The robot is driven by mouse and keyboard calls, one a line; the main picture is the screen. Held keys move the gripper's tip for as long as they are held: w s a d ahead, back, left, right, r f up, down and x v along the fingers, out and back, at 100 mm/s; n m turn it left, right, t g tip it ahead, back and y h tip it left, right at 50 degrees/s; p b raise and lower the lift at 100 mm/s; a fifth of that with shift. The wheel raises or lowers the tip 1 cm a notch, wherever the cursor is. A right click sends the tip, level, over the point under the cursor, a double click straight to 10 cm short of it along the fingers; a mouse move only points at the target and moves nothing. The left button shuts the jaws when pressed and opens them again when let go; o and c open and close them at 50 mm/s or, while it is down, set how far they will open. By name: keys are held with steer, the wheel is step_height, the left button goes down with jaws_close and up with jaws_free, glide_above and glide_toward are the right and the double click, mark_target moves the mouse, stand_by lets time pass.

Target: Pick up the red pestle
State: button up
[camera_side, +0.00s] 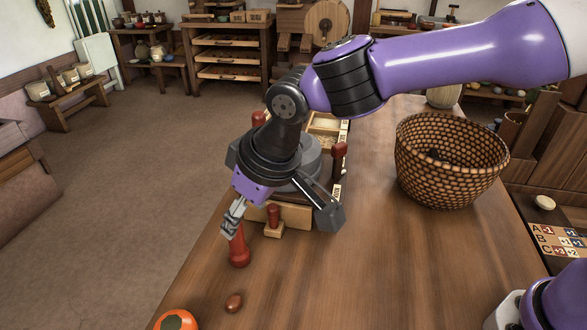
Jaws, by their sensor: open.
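The red pestle (238,252) stands upright on the wooden table (400,270), near its left edge. Its wider foot rests on the wood and its upper end is partly hidden by my gripper. My gripper (232,222) points down at the top of the pestle, with its fingers open. The fingers overlap the pestle's upper part in this view; I cannot tell whether they touch it.
A quern (297,170) with red-handled posts stands just behind my gripper. A small red-knobbed wooden block (274,222) is close right of the pestle. A brown nut-like object (233,302) and an orange fruit (176,321) lie in front. A woven basket (450,165) stands right.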

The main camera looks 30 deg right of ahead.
mark_target(237, 239)
steer(key=x, duration=0.9)
steer(key=shift+f, duration=0.15)
steer(key=shift+d, duration=0.1)
jaws_close()
